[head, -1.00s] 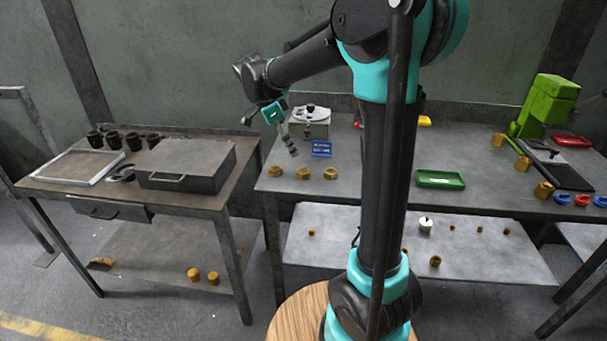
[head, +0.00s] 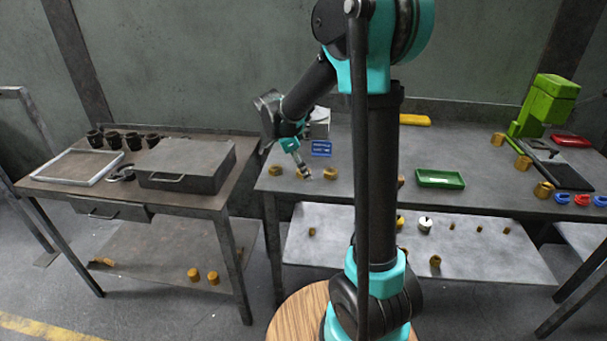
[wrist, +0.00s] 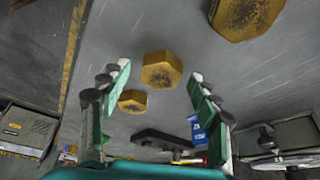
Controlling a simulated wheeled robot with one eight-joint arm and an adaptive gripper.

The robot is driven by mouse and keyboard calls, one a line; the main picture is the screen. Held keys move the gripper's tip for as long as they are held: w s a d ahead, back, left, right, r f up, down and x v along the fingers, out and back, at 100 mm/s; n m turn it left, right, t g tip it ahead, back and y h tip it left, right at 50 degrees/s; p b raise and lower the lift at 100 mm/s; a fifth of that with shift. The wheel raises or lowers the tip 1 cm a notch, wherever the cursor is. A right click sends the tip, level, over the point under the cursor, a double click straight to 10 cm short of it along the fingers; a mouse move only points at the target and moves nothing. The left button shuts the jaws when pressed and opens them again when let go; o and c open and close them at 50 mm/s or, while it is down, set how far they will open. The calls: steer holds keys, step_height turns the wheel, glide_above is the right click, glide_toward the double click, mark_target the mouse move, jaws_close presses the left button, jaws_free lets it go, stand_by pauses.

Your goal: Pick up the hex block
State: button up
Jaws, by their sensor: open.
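Several yellow-brown hex blocks stand on the grey table. In the wrist view one hex block (wrist: 161,72) lies between and beyond my fingertips, another (wrist: 132,101) is smaller beside the left finger, and a large one (wrist: 245,15) is at the upper right, cut by the edge. My gripper (wrist: 160,80) is open and empty, its two green fingers spread. In the head view my gripper (head: 304,169) hangs low over the row at the table's front left, partly hiding the middle block. A left block (head: 275,170) and a right block (head: 330,173) show on either side.
A blue sign (head: 321,148) stands just behind the row. A green tray (head: 440,182) lies to the right, with a green press (head: 545,105) farther right. A dark metal box (head: 186,180) sits on the left table. My arm hides part of the table.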

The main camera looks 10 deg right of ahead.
steer(key=shift+c, duration=0.5)
jaws_close()
